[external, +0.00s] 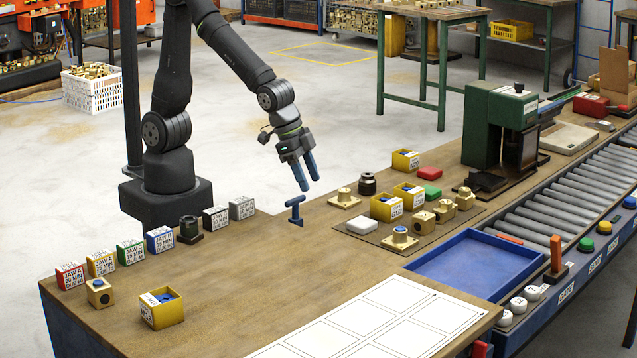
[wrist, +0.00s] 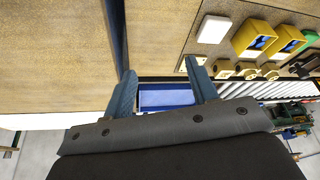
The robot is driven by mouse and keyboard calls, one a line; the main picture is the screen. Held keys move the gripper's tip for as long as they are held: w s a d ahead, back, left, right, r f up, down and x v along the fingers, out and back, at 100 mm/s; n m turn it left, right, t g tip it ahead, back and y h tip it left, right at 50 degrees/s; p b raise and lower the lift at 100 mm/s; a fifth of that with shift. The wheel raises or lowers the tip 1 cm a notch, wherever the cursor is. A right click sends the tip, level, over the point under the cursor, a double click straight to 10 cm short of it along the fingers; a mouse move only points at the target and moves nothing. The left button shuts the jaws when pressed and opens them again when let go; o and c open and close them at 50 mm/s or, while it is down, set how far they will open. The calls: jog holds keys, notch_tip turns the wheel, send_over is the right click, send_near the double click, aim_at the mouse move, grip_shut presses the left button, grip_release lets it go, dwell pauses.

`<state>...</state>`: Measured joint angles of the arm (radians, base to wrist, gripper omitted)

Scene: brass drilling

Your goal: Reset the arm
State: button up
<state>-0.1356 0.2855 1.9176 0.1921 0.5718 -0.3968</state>
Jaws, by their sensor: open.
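My arm stands at the back edge of the wooden workbench (external: 250,290), bent forward over it. My gripper (external: 306,186) hangs above the bench, pointing down, with its two blue fingers apart and nothing between them. In the wrist view my gripper (wrist: 160,85) also shows spread, empty fingers. A small blue T-shaped piece (external: 295,209) stands on the bench just below and left of the fingertips, apart from them as far as I can tell.
Labelled jaw boxes (external: 131,252) line the bench's back left edge. Brass parts and yellow boxes (external: 386,207) sit on a brown mat to the right. A blue tray (external: 470,262), green press (external: 497,120) and roller conveyor (external: 560,190) lie further right. The middle bench is clear.

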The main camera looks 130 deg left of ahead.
jog(key=w+d+r+m+h, duration=0.1)
jog(key=w+d+m, duration=0.2)
jog(key=d, duration=0.8)
jog(key=shift+d+r, duration=0.2)
jog(key=shift+d, duration=0.1)
jog(key=shift+o, duration=0.5)
jog(key=shift+w, duration=0.1)
